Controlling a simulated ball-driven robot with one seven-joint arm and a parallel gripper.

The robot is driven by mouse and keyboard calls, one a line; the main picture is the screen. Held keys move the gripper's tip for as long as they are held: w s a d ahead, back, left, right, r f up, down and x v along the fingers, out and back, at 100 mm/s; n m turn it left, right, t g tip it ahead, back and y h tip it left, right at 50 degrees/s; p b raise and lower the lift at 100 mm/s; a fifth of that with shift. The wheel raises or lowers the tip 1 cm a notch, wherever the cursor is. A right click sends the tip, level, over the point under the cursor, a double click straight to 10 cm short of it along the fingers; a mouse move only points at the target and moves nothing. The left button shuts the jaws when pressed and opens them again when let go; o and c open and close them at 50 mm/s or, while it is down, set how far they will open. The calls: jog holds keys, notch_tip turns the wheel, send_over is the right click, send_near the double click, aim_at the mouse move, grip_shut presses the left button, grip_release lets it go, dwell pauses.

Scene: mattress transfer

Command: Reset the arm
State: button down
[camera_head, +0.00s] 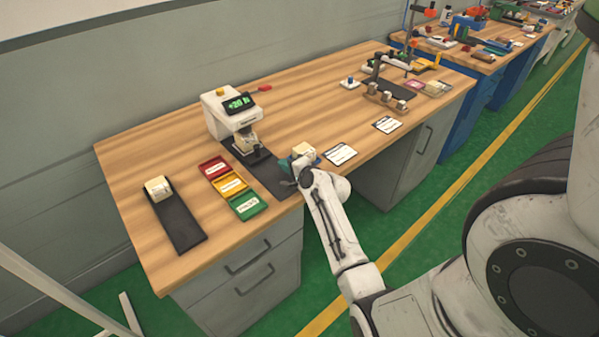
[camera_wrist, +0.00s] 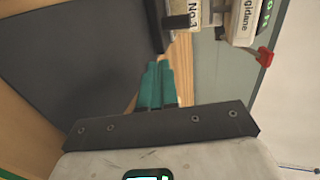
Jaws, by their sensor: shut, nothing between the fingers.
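My gripper (camera_head: 286,167) is above the front edge of the wooden workbench (camera_head: 190,140), close to the dark mat (camera_head: 268,178) in front of the white tester. In the wrist view its teal fingers (camera_wrist: 158,84) are together with nothing between them. The white tester (camera_head: 219,113) has a green display and a red-tipped lever, and a labelled block (camera_head: 247,142) sits at its front. The tester's red tip also shows in the wrist view (camera_wrist: 264,56), with the labelled block (camera_wrist: 193,10) at the top.
Red, yellow and green trays (camera_head: 229,185) lie left of the mat. A black tray (camera_head: 179,222) with a cream block (camera_head: 158,188) is farther left. White cards (camera_head: 340,154) lie to the right. Bare wood lies behind.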

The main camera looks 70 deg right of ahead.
jog(key=v, duration=0.6)
jog(key=shift+s+r, duration=0.1)
jog(key=shift+s, duration=0.1)
